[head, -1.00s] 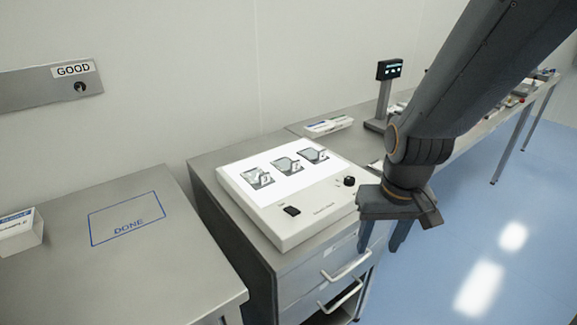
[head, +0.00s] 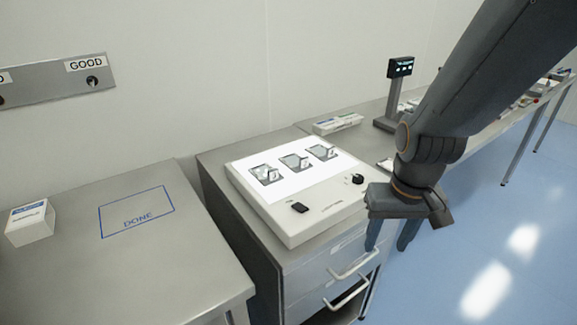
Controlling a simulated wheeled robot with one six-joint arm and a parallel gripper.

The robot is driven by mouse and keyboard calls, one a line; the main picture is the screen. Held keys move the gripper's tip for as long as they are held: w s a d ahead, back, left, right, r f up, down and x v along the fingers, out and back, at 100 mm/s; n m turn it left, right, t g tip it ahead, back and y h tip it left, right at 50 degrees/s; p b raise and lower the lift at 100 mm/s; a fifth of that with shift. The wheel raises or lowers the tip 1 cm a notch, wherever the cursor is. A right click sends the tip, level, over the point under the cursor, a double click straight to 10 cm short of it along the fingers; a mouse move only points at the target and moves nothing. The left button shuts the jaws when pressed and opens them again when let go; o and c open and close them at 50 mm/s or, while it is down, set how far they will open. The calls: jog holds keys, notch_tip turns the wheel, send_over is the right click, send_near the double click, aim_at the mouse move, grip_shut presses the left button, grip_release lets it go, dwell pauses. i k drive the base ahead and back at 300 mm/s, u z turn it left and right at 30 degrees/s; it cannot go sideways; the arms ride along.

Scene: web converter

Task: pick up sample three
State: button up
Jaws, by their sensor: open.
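Three small samples lie in a row on the lit white panel of a light box (head: 283,222). The left sample (head: 266,174), the middle sample (head: 296,162) and the right sample (head: 322,152) are greyish squares, each with a small pale tag. Their labels are too small to read, so I cannot tell which is sample three. My gripper (head: 390,240) is open and empty, pointing down to the right of the light box, in front of the drawer cabinet. It is apart from the samples.
A bench with a blue DONE outline (head: 137,211) and a white box (head: 30,222) stands at left. A wall plate marked GOOD (head: 92,80) hangs above. A display on a stand (head: 400,68) and a small carton (head: 337,124) are behind. The drawers have protruding handles (head: 354,264).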

aim_at(265, 169)
jog(key=k, duration=0.5)
jog(key=z, duration=1.1)
jog(key=i, duration=0.9)
jog(key=u, duration=2.35)
jog(key=i, duration=0.5)
jog(key=z, duration=0.05)
